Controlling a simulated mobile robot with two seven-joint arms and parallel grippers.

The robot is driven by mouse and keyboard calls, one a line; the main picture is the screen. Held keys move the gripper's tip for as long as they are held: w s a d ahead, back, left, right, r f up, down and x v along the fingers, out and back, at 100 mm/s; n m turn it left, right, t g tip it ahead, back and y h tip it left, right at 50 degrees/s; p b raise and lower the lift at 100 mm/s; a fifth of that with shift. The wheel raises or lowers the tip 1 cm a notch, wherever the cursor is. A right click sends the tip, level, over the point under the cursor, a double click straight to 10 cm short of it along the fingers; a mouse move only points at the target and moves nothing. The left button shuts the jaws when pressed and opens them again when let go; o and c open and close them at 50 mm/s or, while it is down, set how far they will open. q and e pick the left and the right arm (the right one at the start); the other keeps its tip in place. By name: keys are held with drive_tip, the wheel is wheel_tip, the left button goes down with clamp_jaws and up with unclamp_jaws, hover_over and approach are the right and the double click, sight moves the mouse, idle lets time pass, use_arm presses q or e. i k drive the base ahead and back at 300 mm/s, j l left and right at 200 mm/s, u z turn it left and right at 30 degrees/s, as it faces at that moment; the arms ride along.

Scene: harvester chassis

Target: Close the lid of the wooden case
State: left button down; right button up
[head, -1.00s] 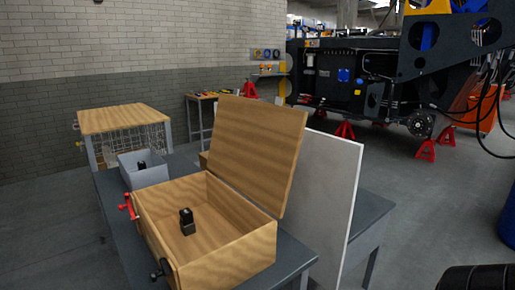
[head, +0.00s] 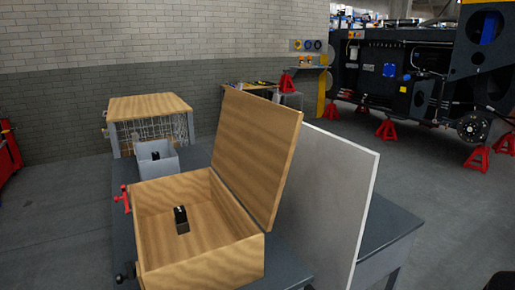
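The wooden case (head: 205,270) stands on a dark grey table, with its open side facing up. Its lid (head: 256,155) is raised, leaning up and back along the case's right side. A small black block-like object (head: 181,220) sits on the case floor. A red latch or clamp-like part (head: 123,198) is at the case's left side, and a black one (head: 126,274) is near its front left corner. Neither of my grippers can be made out in the head view.
A white panel (head: 325,200) stands upright close behind the lid. A grey bin (head: 157,160) holding a dark object is behind the case. A wood-topped wire cage (head: 150,106) stands farther back. Open floor (head: 60,200) lies to the left.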

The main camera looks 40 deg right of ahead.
sight(256, 137)
drive_tip(key=l, duration=0.65)
drive_tip(key=k+l+u, duration=0.15)
drive_tip(key=l, duration=1.05)
drive_tip(key=k+u, duration=0.05)
